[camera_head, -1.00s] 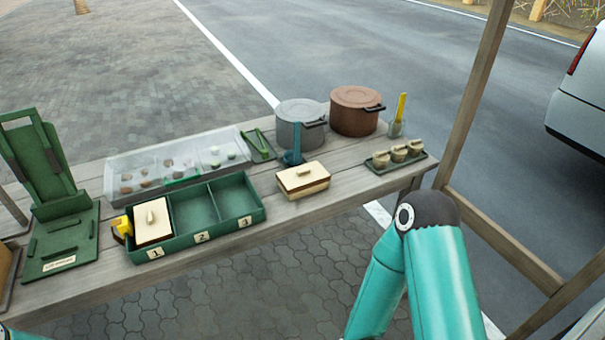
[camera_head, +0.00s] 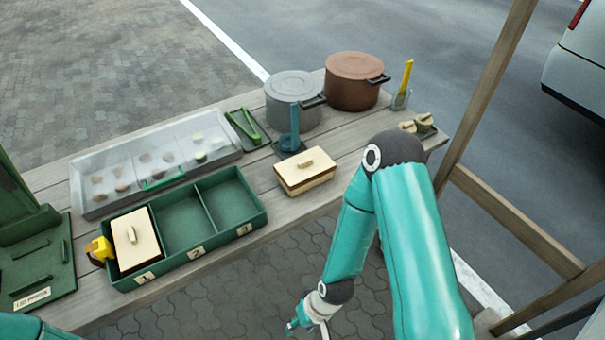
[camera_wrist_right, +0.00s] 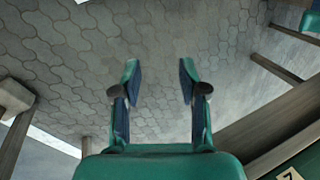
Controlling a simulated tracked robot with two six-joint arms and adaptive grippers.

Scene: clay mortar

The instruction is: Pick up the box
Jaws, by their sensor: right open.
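A cream lidded box (camera_head: 305,178) with a small handle on top stands on the wooden table, right of the green divided tray (camera_head: 255,228). A second cream box (camera_head: 135,240) with a handle sits in compartment 1 of that tray. My right gripper (camera_head: 305,328) is low in front of the table, at the bottom edge of the head view, well apart from both boxes. In the right wrist view its fingers (camera_wrist_right: 160,75) are spread with only paving between them. My left gripper is out of view; only a teal part of my left arm shows at bottom left.
A grey pot (camera_head: 291,103) and a brown pot (camera_head: 355,82) stand at the back. A clear-lidded case (camera_head: 155,168) lies behind the tray. A blue upright tool (camera_head: 293,130) stands right behind the lone box. A wooden post (camera_head: 487,90) rises at right.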

